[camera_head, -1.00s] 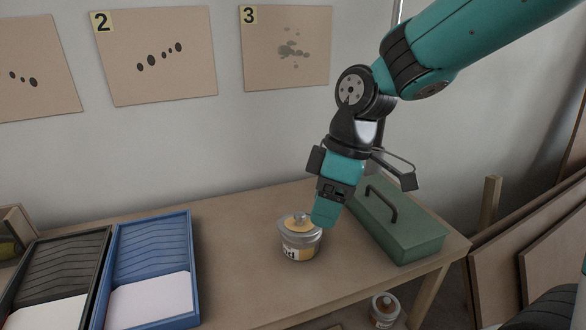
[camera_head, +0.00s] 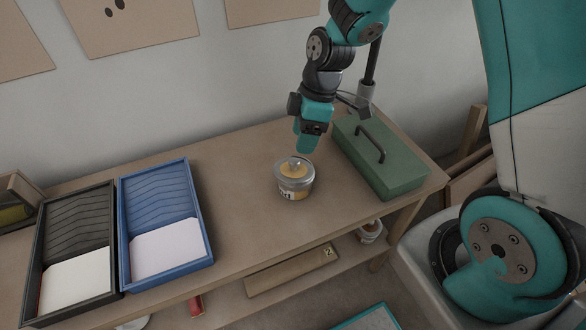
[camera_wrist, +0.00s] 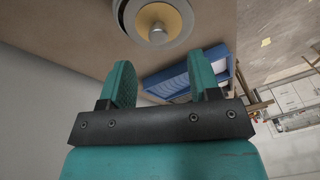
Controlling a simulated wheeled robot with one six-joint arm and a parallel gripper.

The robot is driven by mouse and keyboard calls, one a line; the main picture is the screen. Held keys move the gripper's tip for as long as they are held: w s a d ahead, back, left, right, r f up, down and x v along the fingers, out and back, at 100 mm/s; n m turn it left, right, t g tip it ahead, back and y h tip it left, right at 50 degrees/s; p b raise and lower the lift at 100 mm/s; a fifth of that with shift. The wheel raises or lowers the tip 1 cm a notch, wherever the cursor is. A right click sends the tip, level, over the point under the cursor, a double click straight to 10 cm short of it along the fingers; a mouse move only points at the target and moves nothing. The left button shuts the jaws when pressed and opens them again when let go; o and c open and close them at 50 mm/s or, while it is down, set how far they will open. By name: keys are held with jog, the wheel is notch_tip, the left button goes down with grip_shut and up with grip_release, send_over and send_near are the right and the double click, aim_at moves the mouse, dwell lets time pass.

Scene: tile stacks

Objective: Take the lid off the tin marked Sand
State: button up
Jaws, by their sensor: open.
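A round metal tin (camera_head: 295,188) stands upright on the bench. Its label is partly turned away and I cannot read it fully. Its lid (camera_head: 284,170) is on, with a tan top and a small metal knob. The lid and knob also show at the top of the wrist view (camera_wrist: 155,22). My gripper (camera_head: 306,146) is just behind and above the tin, pointing down. In the wrist view its two fingers (camera_wrist: 160,65) are apart with nothing between them, and the lid lies beyond their tips. A second tin (camera_head: 370,232) sits on the lower shelf, its label unclear.
A green toolbox (camera_head: 398,176) with a dark handle stands close to the right of the tin. A blue tray (camera_head: 126,250) and a black tray (camera_head: 36,262) lie at the left. The bench (camera_head: 240,215) is clear between blue tray and tin.

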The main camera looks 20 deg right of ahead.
aim_at(294, 160)
jog(key=x, duration=0.6)
jog(key=shift+w+a+f, duration=0.15)
jog(key=shift+a+f, duration=0.05)
jog(key=shift+f, duration=0.15)
jog(key=c, duration=1)
